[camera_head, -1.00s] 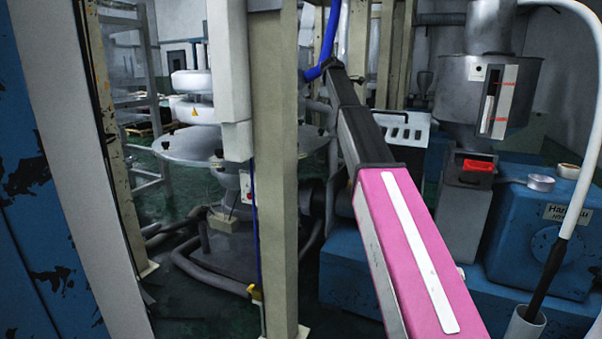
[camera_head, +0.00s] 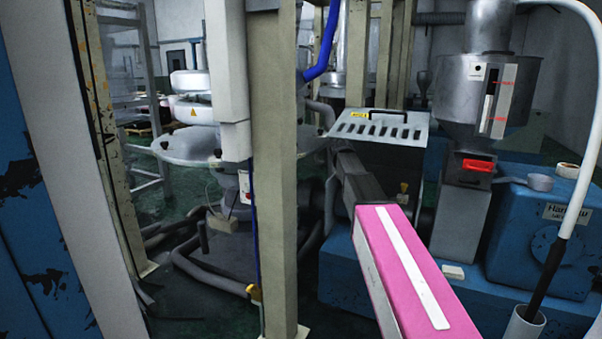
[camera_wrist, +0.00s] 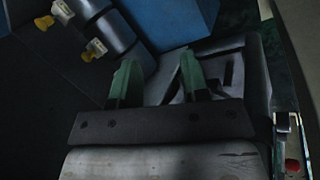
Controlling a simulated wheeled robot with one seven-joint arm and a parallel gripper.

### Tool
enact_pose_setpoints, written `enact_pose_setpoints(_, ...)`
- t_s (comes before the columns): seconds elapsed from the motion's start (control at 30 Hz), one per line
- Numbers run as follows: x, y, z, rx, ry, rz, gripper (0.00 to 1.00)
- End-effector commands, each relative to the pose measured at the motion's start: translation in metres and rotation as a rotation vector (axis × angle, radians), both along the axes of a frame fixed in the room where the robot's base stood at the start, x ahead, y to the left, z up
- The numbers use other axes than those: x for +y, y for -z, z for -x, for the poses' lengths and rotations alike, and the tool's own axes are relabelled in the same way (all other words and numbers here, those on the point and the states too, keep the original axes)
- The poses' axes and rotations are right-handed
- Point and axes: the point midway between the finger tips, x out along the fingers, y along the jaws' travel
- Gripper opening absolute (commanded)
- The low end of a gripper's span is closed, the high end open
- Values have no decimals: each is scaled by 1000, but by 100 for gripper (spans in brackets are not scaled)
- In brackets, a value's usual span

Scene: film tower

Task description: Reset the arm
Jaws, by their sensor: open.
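My gripper shows in the wrist view (camera_wrist: 156,80), with its two green fingers apart and nothing between them. A dark grey surface with slots lies beyond the fingertips. The gripper itself is hidden in the head view.
A beige post (camera_head: 276,190) stands close left of my arm. A slotted metal panel (camera_head: 380,128) is just beyond it. Blue machinery (camera_head: 540,235) and a metal hopper (camera_head: 488,90) stand at right. Two yellow-and-white fittings (camera_wrist: 95,49) are near the gripper.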

Motion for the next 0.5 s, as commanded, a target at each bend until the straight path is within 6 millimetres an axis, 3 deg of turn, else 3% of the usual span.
enact_pose_setpoints(0.03, -1, 27, 27, 4, 28, -25, 42)
enact_pose_setpoints(0.2, 2, 97, 89, 8, 142, -117, 42)
enact_pose_setpoints(0.5, 9, 197, 210, 29, 373, -268, 42)
